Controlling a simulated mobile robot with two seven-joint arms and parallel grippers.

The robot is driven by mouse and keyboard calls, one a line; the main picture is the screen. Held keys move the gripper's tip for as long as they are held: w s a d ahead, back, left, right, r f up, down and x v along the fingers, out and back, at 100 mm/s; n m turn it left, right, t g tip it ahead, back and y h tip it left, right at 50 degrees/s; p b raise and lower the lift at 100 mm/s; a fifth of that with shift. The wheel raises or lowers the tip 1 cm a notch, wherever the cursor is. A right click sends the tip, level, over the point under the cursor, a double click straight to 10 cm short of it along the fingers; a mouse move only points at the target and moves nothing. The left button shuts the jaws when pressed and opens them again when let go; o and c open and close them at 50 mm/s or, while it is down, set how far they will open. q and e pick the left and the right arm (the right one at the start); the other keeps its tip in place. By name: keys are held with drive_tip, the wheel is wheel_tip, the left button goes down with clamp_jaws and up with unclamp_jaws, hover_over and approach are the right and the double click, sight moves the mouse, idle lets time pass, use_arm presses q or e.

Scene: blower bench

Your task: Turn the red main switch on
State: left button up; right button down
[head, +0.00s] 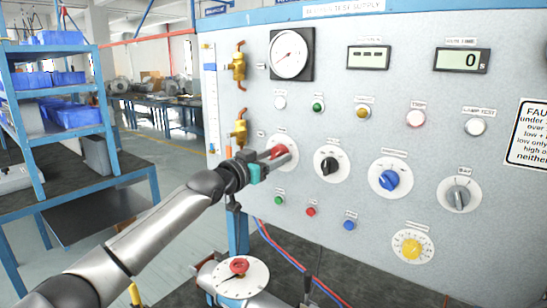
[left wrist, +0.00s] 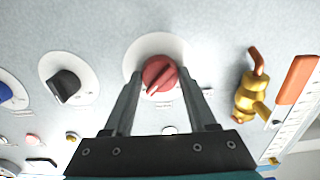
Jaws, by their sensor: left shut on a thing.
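The red main switch (head: 279,151) is a round red knob on a white disc, on the left part of the grey panel. My left gripper (head: 283,157) reaches it from the lower left and is shut on it, partly covering it in the head view. In the left wrist view the red knob (left wrist: 159,73) sits between the two fingers of my left gripper (left wrist: 160,82), one on each side. Its pale pointer mark slants to the lower left in that view. My right gripper is not in view.
A black knob (head: 328,164) is just right of the switch, then a blue knob (head: 390,180) and a grey one (head: 458,197). Brass valves (head: 239,66) stand at the panel's left edge. A white flange (head: 243,283) with a red knob is below.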

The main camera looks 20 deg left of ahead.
use_arm(q)
drive_tip(key=o, duration=1.4)
drive_tip(key=shift+c, duration=0.2)
drive_tip(key=shift+s, duration=0.1)
drive_tip(key=b+v, duration=0.1)
drive_tip(key=v, duration=1.4)
drive_tip(key=shift+b, duration=0.3)
